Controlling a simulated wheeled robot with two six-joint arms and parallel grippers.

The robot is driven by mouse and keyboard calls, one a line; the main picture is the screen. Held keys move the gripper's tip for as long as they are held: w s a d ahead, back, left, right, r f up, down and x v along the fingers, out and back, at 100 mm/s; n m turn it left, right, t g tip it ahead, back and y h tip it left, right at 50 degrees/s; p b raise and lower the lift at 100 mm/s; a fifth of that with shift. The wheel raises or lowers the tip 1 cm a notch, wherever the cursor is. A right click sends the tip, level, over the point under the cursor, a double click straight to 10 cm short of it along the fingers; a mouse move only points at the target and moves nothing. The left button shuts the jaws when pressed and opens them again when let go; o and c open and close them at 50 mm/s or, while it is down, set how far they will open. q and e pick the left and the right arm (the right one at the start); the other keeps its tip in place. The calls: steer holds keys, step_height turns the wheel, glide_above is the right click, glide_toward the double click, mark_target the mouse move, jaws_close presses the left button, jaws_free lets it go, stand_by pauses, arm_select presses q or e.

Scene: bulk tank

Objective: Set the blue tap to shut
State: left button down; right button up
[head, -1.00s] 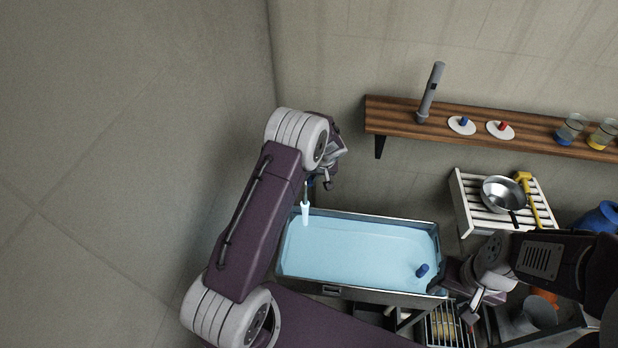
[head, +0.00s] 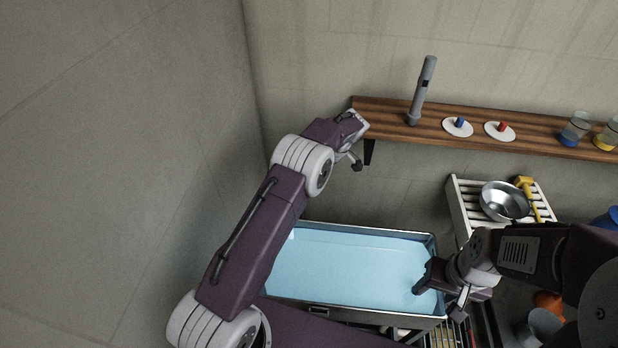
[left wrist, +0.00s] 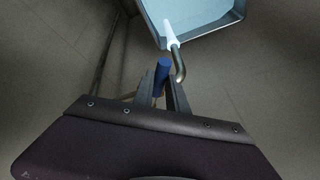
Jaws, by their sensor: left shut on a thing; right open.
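The blue tap's handle (left wrist: 162,74) shows in the left wrist view, between the fingers of my left gripper (left wrist: 164,90), which is shut on it. Beside it, the bent metal spout (left wrist: 181,66) ends over the tank, with a pale stream (left wrist: 169,32) at its mouth. In the head view my left gripper (head: 354,154) is partly hidden by its own arm, and the handle is hidden too. The tank (head: 436,246) holds light blue liquid.
A wooden shelf (head: 388,122) on the back wall holds a grey upright tool (head: 422,88), blue and red knobs on white discs (head: 458,128), and glasses. A slatted rack (head: 466,208) with a metal bowl (head: 503,200) stands right of the tank. A wall is close on the left.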

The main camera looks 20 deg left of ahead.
arm_select(q)
steer(key=shift+w+n, duration=0.3)
steer(key=shift+n, duration=0.1)
steer(key=shift+d, duration=0.1)
steer(key=c, duration=1.3)
jaws_free()
steer(key=shift+p+v, duration=1.3)
steer(key=shift+v, duration=3.2)
